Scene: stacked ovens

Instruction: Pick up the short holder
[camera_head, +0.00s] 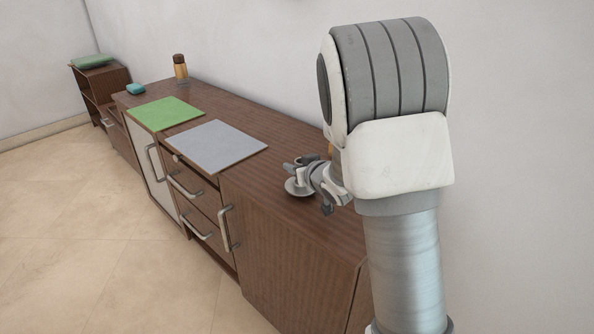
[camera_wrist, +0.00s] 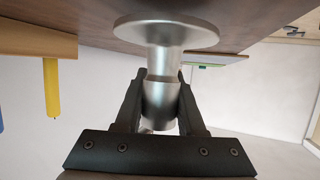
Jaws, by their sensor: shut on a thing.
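The short holder is a silvery metal piece with a round disc and a narrower stem; the holder (camera_wrist: 166,32) fills the upper middle of the wrist view. My gripper (camera_wrist: 160,88) is shut on its stem, one finger on each side. In the head view the disc of the holder (camera_head: 297,187) shows beside my gripper (camera_head: 312,180), low over the right part of the brown cabinet top. I cannot tell whether the disc touches the top. My arm hides part of this area in the head view.
A grey mat (camera_head: 216,145) and a green mat (camera_head: 165,113) lie on the cabinet top (camera_head: 285,150). A teal item (camera_head: 135,89) and a wooden-topped shaker (camera_head: 180,68) stand farther back. The wrist view shows a wooden piece with a yellow peg (camera_wrist: 51,88) at left.

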